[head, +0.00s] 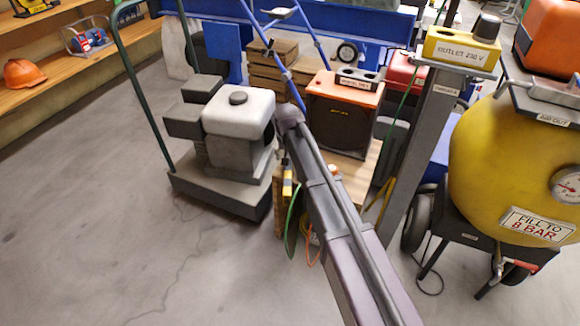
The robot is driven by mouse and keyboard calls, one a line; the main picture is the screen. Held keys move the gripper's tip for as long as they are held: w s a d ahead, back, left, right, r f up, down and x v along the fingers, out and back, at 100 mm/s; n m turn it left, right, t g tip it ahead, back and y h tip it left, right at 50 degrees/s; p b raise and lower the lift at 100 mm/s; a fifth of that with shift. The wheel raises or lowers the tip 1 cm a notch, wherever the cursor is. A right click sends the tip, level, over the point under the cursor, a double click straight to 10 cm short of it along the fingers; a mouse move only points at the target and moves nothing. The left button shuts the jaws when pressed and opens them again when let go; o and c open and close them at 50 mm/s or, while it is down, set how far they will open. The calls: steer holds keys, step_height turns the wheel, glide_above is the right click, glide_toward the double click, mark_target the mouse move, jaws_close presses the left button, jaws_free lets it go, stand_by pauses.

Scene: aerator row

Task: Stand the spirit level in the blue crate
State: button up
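I cannot make out the spirit level for certain in the head view. A small yellow and black object (288,181) hangs upright just left of my arm, and I cannot tell what it is. No blue crate can be clearly identified. A blue surface (443,160) shows partly behind the grey post, too hidden to name. My arm reaches from the bottom right up to the middle of the picture. My gripper is not visible; its end of the arm is hidden or out of sight.
A machine with a white tank (238,112) stands left of my arm. An orange-topped unit (343,115) sits behind it. At right are a grey post (420,150) with a yellow outlet box (458,50) and a large yellow tank (500,150). The floor at left (90,220) is clear.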

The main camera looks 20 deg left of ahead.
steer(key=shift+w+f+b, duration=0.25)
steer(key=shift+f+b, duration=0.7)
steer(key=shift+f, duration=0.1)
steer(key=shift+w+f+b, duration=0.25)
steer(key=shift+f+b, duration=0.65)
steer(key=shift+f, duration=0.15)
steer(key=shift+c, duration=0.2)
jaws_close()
